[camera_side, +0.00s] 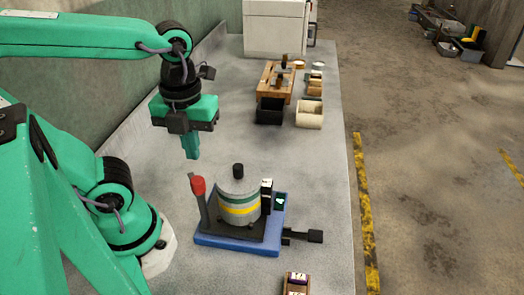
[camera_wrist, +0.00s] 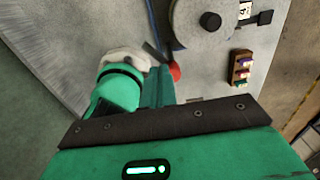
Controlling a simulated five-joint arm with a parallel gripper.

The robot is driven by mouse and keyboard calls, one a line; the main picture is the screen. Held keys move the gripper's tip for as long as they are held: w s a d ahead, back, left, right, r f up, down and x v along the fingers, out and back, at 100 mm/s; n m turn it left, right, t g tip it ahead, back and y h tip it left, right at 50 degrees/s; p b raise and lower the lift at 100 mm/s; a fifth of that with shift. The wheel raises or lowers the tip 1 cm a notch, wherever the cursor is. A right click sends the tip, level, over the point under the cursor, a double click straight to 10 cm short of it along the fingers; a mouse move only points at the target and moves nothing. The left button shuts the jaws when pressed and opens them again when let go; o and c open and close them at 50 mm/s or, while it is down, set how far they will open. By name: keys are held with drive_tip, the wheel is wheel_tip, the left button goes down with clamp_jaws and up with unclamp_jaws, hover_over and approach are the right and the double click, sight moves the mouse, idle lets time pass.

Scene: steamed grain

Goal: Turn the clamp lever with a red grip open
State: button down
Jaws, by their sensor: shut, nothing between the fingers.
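The clamp lever stands nearly upright at the left of a blue base (camera_side: 240,245), its red grip (camera_side: 198,186) at the top. The red grip also shows in the wrist view (camera_wrist: 175,72), partly hidden behind my fingers. A grey drum (camera_side: 238,192) with green and yellow bands and a black top knob stands on the base, just right of the lever. My gripper (camera_side: 191,155) points down, shut and empty, above and slightly left of the red grip in the side view. In the wrist view my gripper (camera_wrist: 158,85) appears beside the grip; I cannot tell any contact.
A dark handle (camera_side: 303,236) sticks out right of the base. A small brown rack (camera_side: 296,284) stands near the front. A wooden stand (camera_side: 277,80), a black bin (camera_side: 270,110) and a white box (camera_side: 276,27) are farther back.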

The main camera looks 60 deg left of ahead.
sight(194, 179)
drive_tip(key=shift+r, duration=1.15)
drive_tip(key=shift+w+d+r, duration=0.25)
drive_tip(key=shift+w+d, duration=0.15)
drive_tip(key=shift+d, duration=0.1)
drive_tip(key=shift+w+d+r, duration=0.2)
drive_tip(key=shift+w+d, duration=0.2)
drive_tip(key=shift+d, duration=0.1)
drive_tip(key=shift+f, duration=0.15)
wheel_tip(194, 179, down, 7)
